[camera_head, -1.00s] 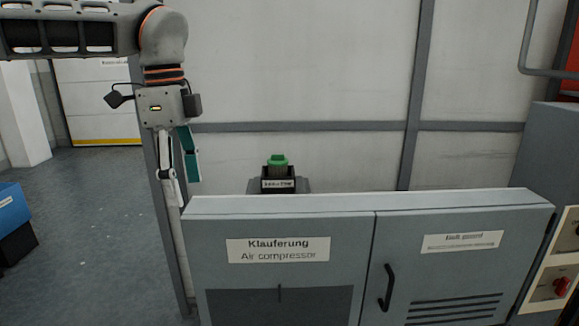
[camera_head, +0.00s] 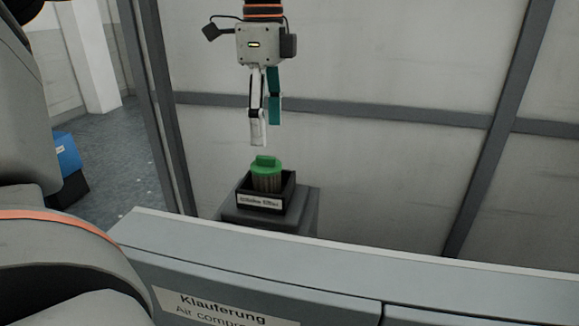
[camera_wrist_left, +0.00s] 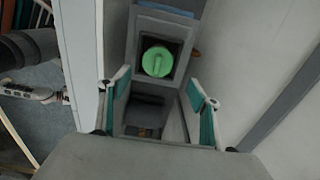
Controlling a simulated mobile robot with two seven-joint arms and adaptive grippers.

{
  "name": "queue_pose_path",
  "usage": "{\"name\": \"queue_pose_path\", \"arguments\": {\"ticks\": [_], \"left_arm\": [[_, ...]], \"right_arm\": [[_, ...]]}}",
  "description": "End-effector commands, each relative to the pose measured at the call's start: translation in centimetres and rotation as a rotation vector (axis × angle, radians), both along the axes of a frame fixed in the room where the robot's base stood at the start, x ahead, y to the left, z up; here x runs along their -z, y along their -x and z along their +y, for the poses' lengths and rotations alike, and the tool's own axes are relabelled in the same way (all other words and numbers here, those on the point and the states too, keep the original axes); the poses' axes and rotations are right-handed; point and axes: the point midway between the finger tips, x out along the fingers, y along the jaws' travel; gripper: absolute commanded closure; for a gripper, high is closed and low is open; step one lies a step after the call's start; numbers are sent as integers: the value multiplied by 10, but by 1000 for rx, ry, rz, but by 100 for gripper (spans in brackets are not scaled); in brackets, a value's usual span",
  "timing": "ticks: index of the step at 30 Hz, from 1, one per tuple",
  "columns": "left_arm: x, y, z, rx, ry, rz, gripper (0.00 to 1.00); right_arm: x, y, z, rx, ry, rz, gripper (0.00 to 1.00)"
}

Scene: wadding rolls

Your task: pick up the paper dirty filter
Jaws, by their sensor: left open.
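The filter (camera_head: 266,175) has a green cap with a raised grip and a pleated brownish body. It stands upright in a dark open-topped box (camera_head: 262,204) with a white label. In the left wrist view the filter's green cap (camera_wrist_left: 157,62) shows from above, inside the square box, beyond the fingertips. My left gripper (camera_head: 266,132) points down above the filter, apart from it. In the left wrist view its two teal-padded fingers (camera_wrist_left: 160,95) are spread with nothing between them.
The box rests on a grey stand (camera_head: 305,212) by the wall (camera_head: 400,60). The grey cabinet (camera_head: 330,260) labelled "Klauferung Air compressor" stands in front of it. A blue and black bin (camera_head: 68,165) is on the floor at left.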

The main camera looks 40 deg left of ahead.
Motion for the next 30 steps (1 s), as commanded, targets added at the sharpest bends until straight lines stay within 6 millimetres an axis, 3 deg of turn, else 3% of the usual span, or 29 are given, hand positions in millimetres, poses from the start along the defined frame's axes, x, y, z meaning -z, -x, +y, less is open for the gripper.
{"name": "queue_pose_path", "arguments": {"ticks": [11,19,29,30], "left_arm": [[34,2,0,1,1,3,37],[71,7,0,2,3,4,37],[78,6,1,0,0,0,37],[78,6,1,0,0,0,42]], "right_arm": [[6,8,0,-7,4,16,100],[4,7,1,-5,0,12,100],[-3,-3,3,2,-9,-8,100],[-3,-4,4,2,-9,-9,100]]}}
